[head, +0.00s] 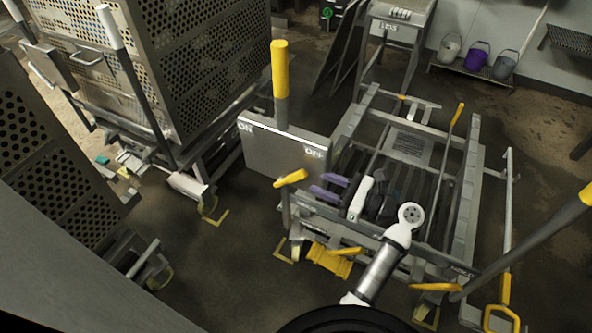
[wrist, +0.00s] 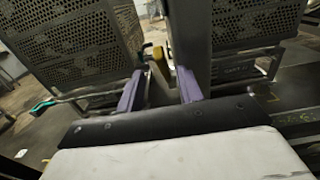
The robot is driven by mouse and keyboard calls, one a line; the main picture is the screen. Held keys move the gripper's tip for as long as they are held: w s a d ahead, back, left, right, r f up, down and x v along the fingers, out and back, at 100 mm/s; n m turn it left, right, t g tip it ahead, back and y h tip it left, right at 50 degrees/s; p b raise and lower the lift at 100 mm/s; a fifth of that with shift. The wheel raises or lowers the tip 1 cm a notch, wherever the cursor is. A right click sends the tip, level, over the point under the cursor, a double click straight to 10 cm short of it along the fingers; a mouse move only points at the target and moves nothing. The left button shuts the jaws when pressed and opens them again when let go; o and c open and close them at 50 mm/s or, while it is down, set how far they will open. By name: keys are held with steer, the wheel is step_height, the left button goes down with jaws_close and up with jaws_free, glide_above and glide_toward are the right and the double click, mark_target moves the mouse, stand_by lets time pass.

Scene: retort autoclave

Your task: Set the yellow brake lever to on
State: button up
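The brake lever (head: 280,70) has a yellow grip on a grey shaft. It stands nearly upright behind a grey plate (head: 285,155), between the ON mark (head: 246,127) at left and the OFF mark (head: 314,153) at right. Its foot is hidden by the plate. My gripper (head: 329,186) has purple fingers, is open, and points left, just right of and below the plate's OFF end. It is apart from the lever's grip. In the wrist view my gripper (wrist: 158,88) has its fingers spread, with a yellow piece and a grey upright beyond; I cannot tell whether either is the lever.
A short yellow handle (head: 291,179) stands close left of my gripper. A roller-bed cart frame (head: 468,190) lies around my arm. Perforated basket carts (head: 210,60) stand at the left. Buckets (head: 477,55) sit on a shelf at the back right.

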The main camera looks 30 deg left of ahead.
mark_target(306, 177)
steer(key=a+p, duration=0.1)
steer(key=a, duration=0.7)
steer(key=shift+a, duration=0.1)
steer(key=shift+c, duration=0.2)
jaws_close()
